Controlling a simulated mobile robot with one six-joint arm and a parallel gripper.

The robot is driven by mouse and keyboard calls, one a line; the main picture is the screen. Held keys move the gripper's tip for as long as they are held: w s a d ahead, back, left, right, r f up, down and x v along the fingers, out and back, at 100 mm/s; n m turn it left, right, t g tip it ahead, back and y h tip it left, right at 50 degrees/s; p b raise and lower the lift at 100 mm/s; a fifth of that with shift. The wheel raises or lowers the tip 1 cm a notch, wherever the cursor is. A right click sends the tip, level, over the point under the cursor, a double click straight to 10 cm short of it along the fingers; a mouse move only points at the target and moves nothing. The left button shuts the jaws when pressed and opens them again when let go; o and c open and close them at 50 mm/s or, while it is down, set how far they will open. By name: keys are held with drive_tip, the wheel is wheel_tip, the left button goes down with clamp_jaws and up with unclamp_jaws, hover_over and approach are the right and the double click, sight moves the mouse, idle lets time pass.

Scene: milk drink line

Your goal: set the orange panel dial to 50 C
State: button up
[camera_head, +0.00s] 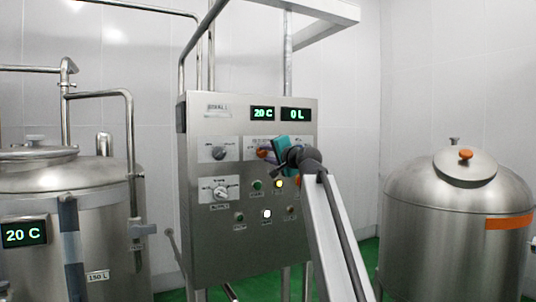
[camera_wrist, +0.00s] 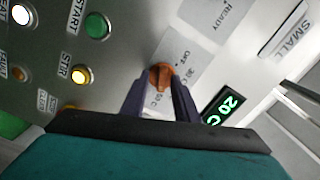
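The orange dial (camera_wrist: 161,76) is on the steel control panel (camera_head: 200,250), on a white label with OFF and temperature marks, partly covered by my fingers. In the head view the dial (camera_head: 263,152) shows just left of my gripper (camera_head: 275,158). In the wrist view my gripper (camera_wrist: 160,84) has one dark finger on each side of the dial, close against it, and looks shut on it. The dial's exact setting is hard to read. The panel's temperature display (camera_head: 262,113) reads 20 C; it also shows in the wrist view (camera_wrist: 226,108).
A grey dial (camera_head: 219,153) sits left of the orange one, with a white dial (camera_head: 220,193) below. Lit and coloured buttons (camera_head: 267,213) are lower on the panel. The volume display (camera_head: 296,114) reads 0 L. Steel tanks stand left (camera_head: 110,215) and right (camera_head: 450,245).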

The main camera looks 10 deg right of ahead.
drive_tip(key=shift+r, duration=0.15)
drive_tip(key=shift+s, duration=0.15)
drive_tip(key=b+v, duration=0.3)
drive_tip(key=v, duration=1)
drive_tip(key=shift+s, duration=0.2)
drive_tip(key=shift+d, duration=0.1)
